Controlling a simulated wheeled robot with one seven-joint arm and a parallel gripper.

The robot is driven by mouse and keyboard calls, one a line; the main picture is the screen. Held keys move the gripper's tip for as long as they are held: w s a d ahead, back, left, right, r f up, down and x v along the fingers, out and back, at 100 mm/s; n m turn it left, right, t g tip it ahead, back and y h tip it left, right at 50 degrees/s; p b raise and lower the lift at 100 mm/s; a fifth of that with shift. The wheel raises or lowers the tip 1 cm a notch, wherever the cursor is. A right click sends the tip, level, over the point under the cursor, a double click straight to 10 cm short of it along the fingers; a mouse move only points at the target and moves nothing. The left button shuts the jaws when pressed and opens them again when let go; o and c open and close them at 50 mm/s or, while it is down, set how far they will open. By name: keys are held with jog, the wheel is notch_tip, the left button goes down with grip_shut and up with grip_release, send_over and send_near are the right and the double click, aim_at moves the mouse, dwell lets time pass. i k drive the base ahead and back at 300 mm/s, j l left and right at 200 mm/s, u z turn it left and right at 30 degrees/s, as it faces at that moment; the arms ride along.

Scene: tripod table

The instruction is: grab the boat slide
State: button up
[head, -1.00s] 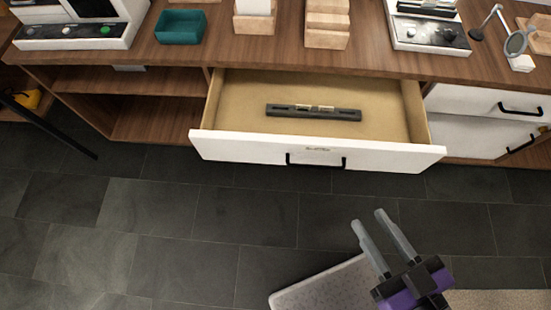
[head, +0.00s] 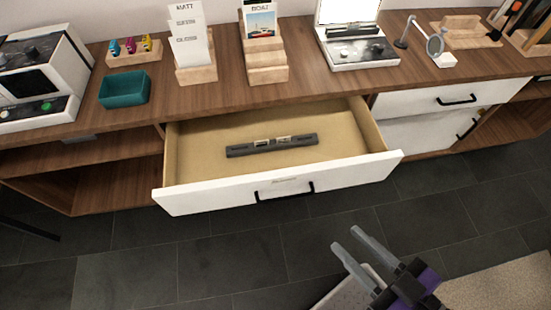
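An open white-fronted drawer (head: 330,183) holds a long dark tray (head: 238,151) on its tan floor. Two small light pieces sit in the tray, one left (head: 262,143) and one right (head: 283,140). They look like slides, but they are too small to tell which one, if either, shows a boat. A larger card (head: 261,25) with a blue and red picture stands in a stepped wooden holder (head: 267,74) on the counter. My gripper (head: 345,238) is open and empty, in front of the drawer at lower right, apart from everything.
The wooden counter (head: 300,75) runs above the drawer.

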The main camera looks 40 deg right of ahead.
aim_at(354, 24)
jog(key=i+l, duration=0.3)
jog(key=i+l+u, duration=0.1)
jog(key=i+l, duration=0.15)
jog(key=l, duration=0.2)
jog(key=i+l+u, duration=0.1)
jog(key=i+l, duration=0.15)
jog(key=l, duration=0.15)
